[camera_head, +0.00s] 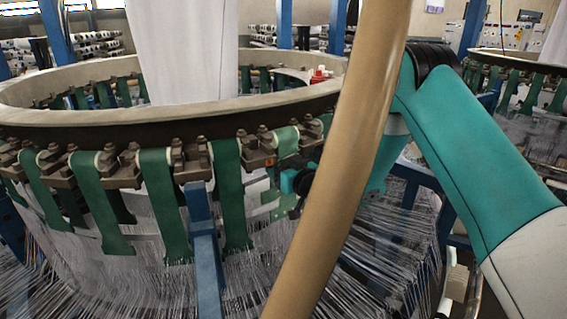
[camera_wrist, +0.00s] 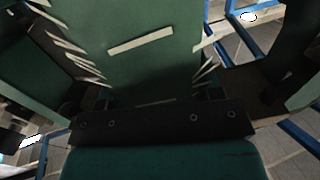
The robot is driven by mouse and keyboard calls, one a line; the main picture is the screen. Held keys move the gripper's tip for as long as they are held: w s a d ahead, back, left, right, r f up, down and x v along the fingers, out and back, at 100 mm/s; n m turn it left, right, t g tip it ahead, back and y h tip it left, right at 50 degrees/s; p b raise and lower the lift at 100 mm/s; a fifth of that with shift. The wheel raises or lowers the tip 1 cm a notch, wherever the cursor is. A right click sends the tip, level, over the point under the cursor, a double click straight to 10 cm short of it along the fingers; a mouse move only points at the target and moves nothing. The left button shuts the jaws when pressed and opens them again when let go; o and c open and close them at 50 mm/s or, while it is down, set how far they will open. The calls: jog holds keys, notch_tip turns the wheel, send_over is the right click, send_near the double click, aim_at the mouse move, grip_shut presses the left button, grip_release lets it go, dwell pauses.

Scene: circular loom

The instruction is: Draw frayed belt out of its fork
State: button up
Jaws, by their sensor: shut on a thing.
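The frayed belt (camera_wrist: 140,70) is green and fills the middle of the wrist view, with pale threads sticking out along both edges and a pale slit-like mark across it. In the head view a green belt (camera_head: 287,139) passes over the ring's rim at my gripper (camera_head: 290,180), and a lighter green piece shows below. My gripper is shut on the frayed belt, just outside the rim. A tan pole hides part of my wrist. A dark bar with rivet heads (camera_wrist: 155,122) crosses the wrist view below the belt. The fork around the belt cannot be made out clearly.
The loom ring (camera_head: 120,120) carries several other green belts (camera_head: 165,200) close beside my gripper. A blue post (camera_head: 203,235) and many fine threads (camera_head: 345,270) lie below. The tan pole (camera_head: 345,150) stands in front. A red-capped bottle (camera_head: 319,76) stands by the rim.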

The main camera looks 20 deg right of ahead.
jog(key=shift+s+d+b, duration=0.15)
jog(key=shift+s+b, duration=0.35)
jog(key=shift+b, duration=0.45)
jog(key=b+v, duration=0.5)
jog(key=b, duration=0.1)
jog(key=shift+r, duration=0.1)
jog(key=shift+w+r, duration=0.1)
